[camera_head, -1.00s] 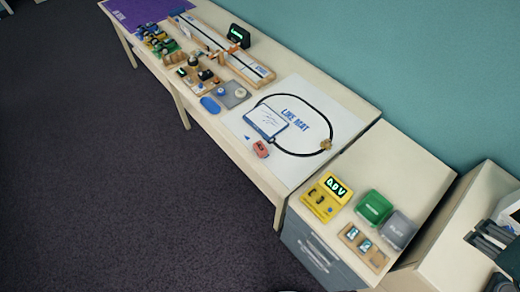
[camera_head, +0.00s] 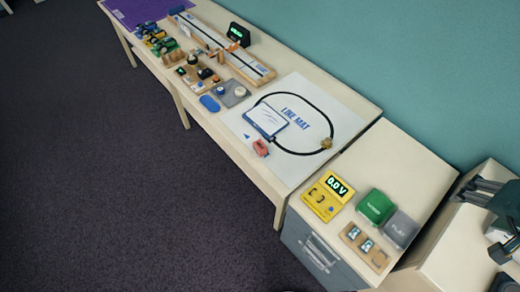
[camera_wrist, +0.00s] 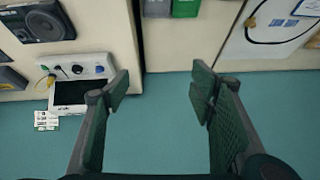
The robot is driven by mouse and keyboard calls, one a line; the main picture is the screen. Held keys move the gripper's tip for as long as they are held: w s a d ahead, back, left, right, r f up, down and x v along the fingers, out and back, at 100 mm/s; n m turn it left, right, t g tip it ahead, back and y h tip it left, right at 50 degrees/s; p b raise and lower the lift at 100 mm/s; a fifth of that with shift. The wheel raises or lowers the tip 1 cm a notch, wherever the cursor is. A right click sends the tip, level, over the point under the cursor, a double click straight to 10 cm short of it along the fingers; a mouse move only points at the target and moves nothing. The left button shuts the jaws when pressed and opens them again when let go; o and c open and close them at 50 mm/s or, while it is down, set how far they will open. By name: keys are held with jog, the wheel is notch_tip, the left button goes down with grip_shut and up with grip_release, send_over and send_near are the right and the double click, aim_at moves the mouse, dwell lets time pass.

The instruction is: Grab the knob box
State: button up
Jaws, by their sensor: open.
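My gripper (camera_wrist: 160,90) is open and empty in the wrist view, its two dark green padded fingers wide apart over the teal wall. A pale box with several knobs on top, one blue, and a dark front panel (camera_wrist: 78,84) lies left of the left finger, apart from it; it may be the knob box. That box cannot be made out there. A grey plate with a blue and a white knob (camera_head: 232,95) lies on the long table, far from my gripper.
A black speaker-like device (camera_wrist: 40,22) is near the pale box. A yellow meter (camera_head: 327,196), a green box (camera_head: 375,206), a grey box (camera_head: 400,230) and a wooden tray (camera_head: 379,262) stand on the drawer cabinet. A white line mat (camera_head: 338,110) lies on the long table.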

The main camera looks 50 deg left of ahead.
jog(key=w+a+f+g+b, duration=0.15)
jog(key=w+a, duration=0.25)
jog(key=a, duration=0.5)
jog(key=w+a+f+g+b, duration=0.1)
jog(key=w+a+f, duration=0.2)
jog(key=a, duration=0.6)
jog(key=m+g+h+b, duration=0.1)
jog(key=m+g+b, duration=0.1)
jog(key=g+b, duration=0.35)
send_over(258, 147)
jog(key=b, duration=0.1)
notch_tip(258, 147, down, 31)
jog(key=shift+w+d+f+t, duration=0.1)
jog(key=shift+d+f+t, duration=0.1)
jog(key=shift+t, duration=0.8)
jog(key=shift+s+a+f, duration=0.2)
jog(key=shift+f, duration=0.1)
jog(key=shift+f+b, duration=0.35)
jog(key=shift+f, duration=0.8)
jog(key=shift+f, duration=0.15)
